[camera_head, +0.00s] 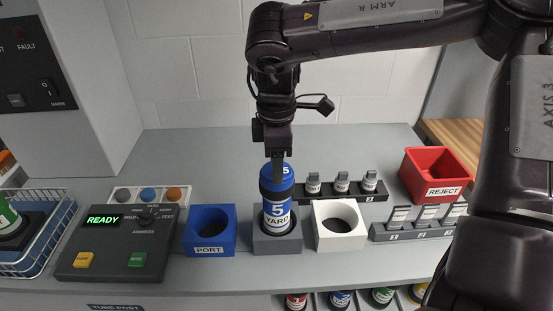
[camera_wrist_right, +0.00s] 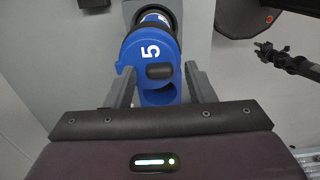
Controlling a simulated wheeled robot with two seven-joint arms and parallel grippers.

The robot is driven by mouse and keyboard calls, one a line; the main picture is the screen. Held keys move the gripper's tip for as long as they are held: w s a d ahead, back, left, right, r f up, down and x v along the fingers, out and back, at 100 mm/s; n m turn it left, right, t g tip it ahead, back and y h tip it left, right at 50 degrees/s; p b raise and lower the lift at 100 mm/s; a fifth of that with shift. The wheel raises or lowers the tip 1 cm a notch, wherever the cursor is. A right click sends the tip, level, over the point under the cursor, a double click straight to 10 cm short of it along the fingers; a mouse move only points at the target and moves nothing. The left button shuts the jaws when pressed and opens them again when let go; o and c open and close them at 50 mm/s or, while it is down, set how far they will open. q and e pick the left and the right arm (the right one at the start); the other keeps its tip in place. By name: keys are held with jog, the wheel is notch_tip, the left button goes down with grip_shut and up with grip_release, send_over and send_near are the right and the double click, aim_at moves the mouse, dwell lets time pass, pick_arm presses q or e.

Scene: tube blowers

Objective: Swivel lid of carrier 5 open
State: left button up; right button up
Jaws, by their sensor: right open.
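Carrier 5 (camera_head: 277,218), a blue tube with a black band and a "5 YARD" label, stands upright in a grey square holder (camera_head: 276,244). Its blue lid (camera_head: 285,171) is on top, marked 5. In the right wrist view the lid (camera_wrist_right: 150,45) shows a small dark knob (camera_wrist_right: 159,72). A blue part with a rounded recess lies below the knob; I cannot tell whether the lid is turned. My right gripper (camera_head: 277,172) points down at the lid. In the wrist view its open fingers (camera_wrist_right: 158,85) stand either side of the blue part, contact unclear. My left gripper is out of view.
A blue PORT block (camera_head: 210,243) stands left of the holder, a white holed block (camera_head: 338,236) right. Behind is a rack of small dark-capped vials (camera_head: 325,191). A red REJECT bin (camera_head: 438,177) is at right, a control panel (camera_head: 115,252) reading READY at left.

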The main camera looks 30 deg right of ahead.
jog(key=c, duration=1)
